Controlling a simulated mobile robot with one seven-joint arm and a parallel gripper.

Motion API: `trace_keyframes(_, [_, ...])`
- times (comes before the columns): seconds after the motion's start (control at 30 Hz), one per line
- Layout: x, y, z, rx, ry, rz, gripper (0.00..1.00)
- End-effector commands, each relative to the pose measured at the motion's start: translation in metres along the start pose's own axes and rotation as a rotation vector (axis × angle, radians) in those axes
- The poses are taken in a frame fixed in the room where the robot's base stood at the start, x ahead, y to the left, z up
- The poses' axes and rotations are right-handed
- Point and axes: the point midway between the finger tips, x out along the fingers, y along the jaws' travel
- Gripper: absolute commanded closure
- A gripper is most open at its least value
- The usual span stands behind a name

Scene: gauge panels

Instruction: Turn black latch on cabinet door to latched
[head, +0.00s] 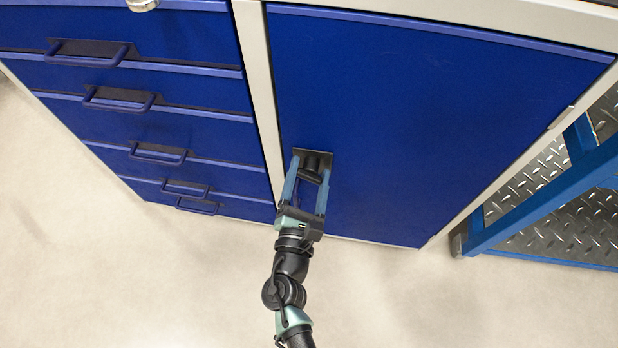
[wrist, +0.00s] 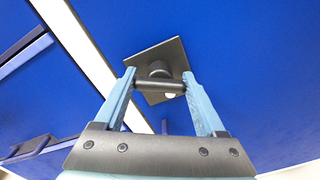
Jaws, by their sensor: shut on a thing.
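The black latch (head: 313,162) is on the blue cabinet door (head: 420,120), near the door's left edge. In the wrist view its square dark plate, round hub and short bar handle (wrist: 161,87) show; the bar lies roughly level across the picture. My gripper (head: 310,168) reaches up to the latch from below. In the wrist view my gripper (wrist: 158,77) has its two blue fingers at either end of the bar, shut on it with the bar spanning between them. The plate looks tilted in that view. The latch's inner side is hidden.
Blue drawers (head: 150,120) with protruding handles stand left of the door, past a pale frame post (head: 258,95). A blue rack with metal tread-plate shelves (head: 550,215) stands at the right. The pale floor (head: 150,285) in front is clear.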

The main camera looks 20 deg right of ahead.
Motion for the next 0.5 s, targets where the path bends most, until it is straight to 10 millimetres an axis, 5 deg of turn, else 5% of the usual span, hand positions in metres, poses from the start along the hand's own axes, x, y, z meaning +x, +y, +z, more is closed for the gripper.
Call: trace_keyframes(0.5, [-0.0002,-0.0017,-0.004,0.495,0.0,0.002,0.83])
